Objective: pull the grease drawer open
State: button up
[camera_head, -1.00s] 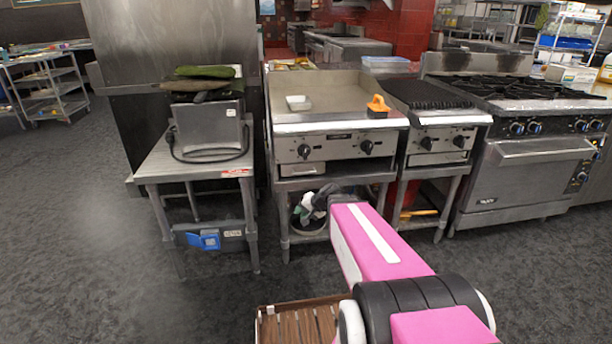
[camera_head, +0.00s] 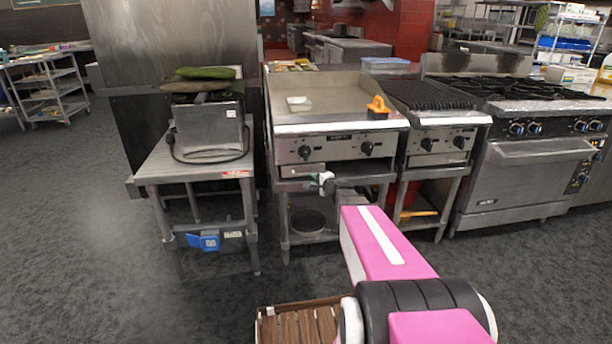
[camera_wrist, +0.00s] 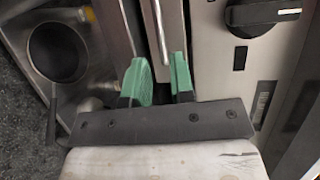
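The grease drawer (camera_head: 300,171) is the small metal front under the left side of the griddle's control panel. It looks shut or nearly so. My gripper (camera_head: 325,180) is in front of its right end in the head view. In the wrist view my gripper (camera_wrist: 159,72) has two green fingertips a small way apart. Thin metal edges run upward in the picture just beyond and between the tips. I cannot tell whether the fingers touch the drawer. Nothing is seen held between them.
The griddle's knob (camera_wrist: 262,14) and front panel are close to the fingers. The steel table (camera_head: 165,172) is to the left, and the oven range (camera_head: 528,180) to the right. Floor in front is clear.

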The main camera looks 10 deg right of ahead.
aim_at(307, 174)
jog(key=x, duration=0.8)
jog(key=shift+w+a, duration=0.15)
jog(key=shift+w, duration=0.15)
grip_shut()
